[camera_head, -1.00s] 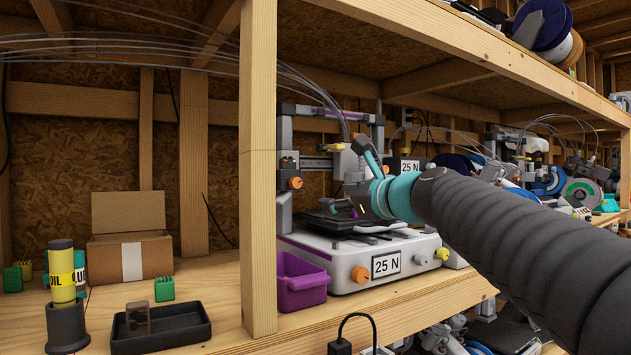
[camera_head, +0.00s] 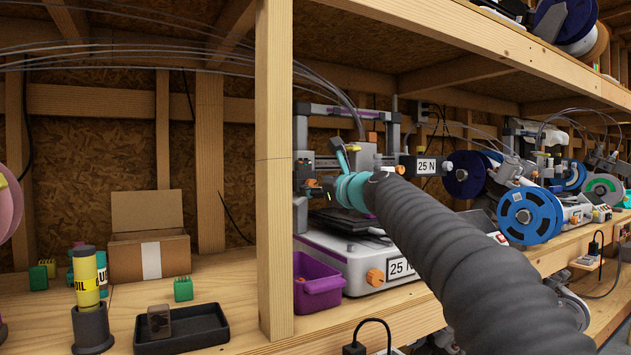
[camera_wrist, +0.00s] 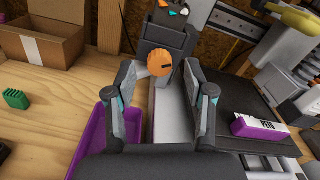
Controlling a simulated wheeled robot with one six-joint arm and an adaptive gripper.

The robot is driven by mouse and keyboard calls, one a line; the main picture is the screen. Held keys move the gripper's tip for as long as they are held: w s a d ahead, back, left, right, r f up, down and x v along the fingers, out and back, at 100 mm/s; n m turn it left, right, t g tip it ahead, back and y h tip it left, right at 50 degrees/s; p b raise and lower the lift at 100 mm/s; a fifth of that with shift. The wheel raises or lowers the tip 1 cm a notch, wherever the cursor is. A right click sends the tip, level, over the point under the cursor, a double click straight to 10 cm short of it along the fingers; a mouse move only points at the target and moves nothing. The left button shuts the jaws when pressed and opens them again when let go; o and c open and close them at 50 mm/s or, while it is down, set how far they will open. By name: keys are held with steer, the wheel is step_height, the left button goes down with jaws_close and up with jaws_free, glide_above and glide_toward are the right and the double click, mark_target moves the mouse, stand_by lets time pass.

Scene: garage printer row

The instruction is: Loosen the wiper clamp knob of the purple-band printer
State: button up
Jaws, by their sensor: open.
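The purple-band printer (camera_head: 345,262) stands on the bench with a white base, a purple stripe and a "25 N" label. In the wrist view an orange knob (camera_wrist: 160,62) with a dark slot sits on a dark grey block (camera_wrist: 164,36). I take it as the wiper clamp knob. My gripper (camera_wrist: 160,72) is open, with one finger on each side of the knob; contact cannot be told. In the head view my gripper (camera_head: 328,186) is by the printer's left upright, and the knob is hard to make out there.
A purple bin (camera_head: 318,284) stands at the printer's left front, below my left finger in the wrist view (camera_wrist: 93,140). A wooden post (camera_head: 274,200) stands left of it. A purple and white box (camera_wrist: 262,130) lies on the dark print bed (camera_wrist: 240,100). A cardboard box (camera_head: 150,255) is farther left.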

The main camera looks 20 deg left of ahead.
steer(key=shift+x, duration=0.8)
jaws_close()
steer(key=shift+n, duration=0.4)
steer(key=n+b, duration=0.2)
steer(key=n, duration=0.9)
steer(key=shift+a+f, duration=0.1)
